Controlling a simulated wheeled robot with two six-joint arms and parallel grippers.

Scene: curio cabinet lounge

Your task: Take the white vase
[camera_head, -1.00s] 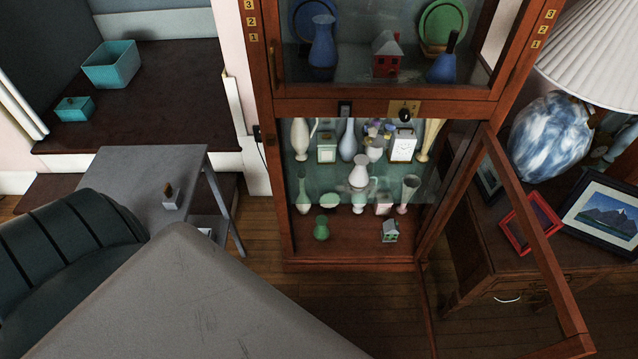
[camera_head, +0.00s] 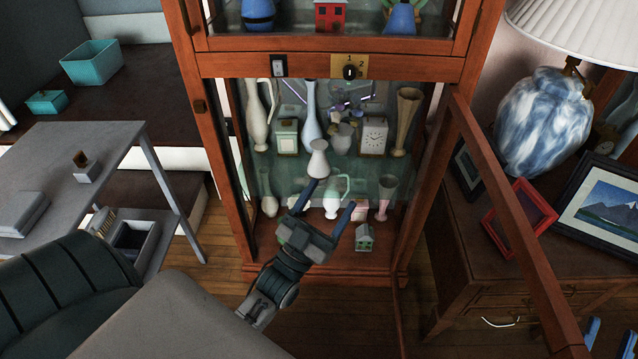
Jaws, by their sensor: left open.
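A small white vase (camera_head: 318,160) with a round body and narrow neck stands near the front of the glass shelf in the cabinet's lower compartment. My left gripper (camera_head: 328,197) is open and empty, just in front of and below the white vase. Its two blue fingers point up toward the shelf, and it is not holding the vase. The fingers hide part of the items on the cabinet floor. At the bottom right edge, two blue fingertips of my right gripper (camera_head: 608,333) show, apart from each other; the rest is cut off.
The wooden cabinet (camera_head: 330,65) has its lower door (camera_head: 515,215) swung open to the right. Behind the vase stand a white pitcher (camera_head: 258,115), a pale blue vase (camera_head: 310,120), a clock (camera_head: 374,136) and a tan vase (camera_head: 405,120). A glass pitcher (camera_head: 334,198) stands below.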

